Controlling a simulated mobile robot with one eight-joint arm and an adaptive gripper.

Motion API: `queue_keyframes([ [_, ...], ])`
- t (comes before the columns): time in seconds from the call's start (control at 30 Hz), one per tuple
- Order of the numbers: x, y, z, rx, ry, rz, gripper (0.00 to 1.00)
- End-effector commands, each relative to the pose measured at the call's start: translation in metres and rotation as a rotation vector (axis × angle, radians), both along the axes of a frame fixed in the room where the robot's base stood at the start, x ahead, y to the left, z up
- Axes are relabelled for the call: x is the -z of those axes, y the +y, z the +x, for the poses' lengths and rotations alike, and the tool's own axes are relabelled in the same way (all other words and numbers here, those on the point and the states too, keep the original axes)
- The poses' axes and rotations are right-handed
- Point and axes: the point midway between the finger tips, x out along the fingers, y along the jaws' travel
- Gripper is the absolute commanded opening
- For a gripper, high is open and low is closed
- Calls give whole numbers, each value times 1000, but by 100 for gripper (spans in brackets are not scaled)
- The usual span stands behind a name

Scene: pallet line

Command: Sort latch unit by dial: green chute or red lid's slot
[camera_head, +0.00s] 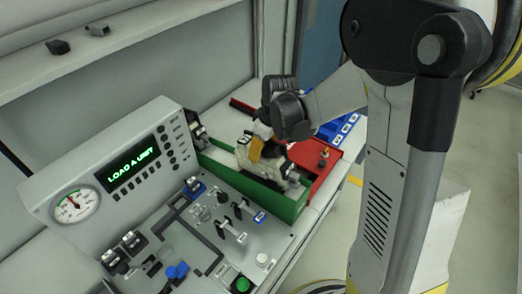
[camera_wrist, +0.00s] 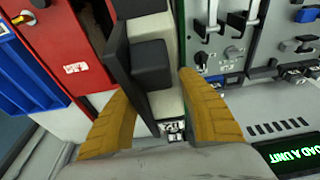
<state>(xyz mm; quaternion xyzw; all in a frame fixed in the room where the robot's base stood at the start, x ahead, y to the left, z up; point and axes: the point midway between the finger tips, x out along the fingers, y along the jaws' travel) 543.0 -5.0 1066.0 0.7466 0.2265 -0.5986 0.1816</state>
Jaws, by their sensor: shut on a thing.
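My gripper (camera_head: 262,142) is shut on a cream-and-black latch unit (camera_head: 245,158), just above or at the green chute (camera_head: 285,204); I cannot tell whether they touch. In the wrist view, my yellow-brown fingers (camera_wrist: 160,115) stand on either side of the latch unit (camera_wrist: 162,62). The red lid (camera_head: 325,156) lies behind the chute in the head view and at the upper left in the wrist view (camera_wrist: 60,38).
The console display (camera_head: 130,168) reads "LOAD A UNIT". A panel of switches and levers (camera_head: 225,225) lies in front of the chute, with a green button (camera_head: 242,284). A blue bin (camera_head: 348,128) stands beyond the red lid. Two dark blocks lie on the shelf (camera_head: 130,22).

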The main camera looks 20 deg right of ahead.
Motion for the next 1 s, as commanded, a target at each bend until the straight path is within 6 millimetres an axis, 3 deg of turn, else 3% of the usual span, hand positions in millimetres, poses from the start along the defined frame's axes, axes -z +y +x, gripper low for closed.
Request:
queue_keyframes([
  [0.37,-1,0,0,0,0,0,3],
  [0.4,-1,0,0,0,0,0,53],
  [0.47,-1,0,0,0,0,0,68],
  [0.8,-3,0,-1,0,0,0,68],
  [1.0,-32,-4,-6,1,0,0,68],
])
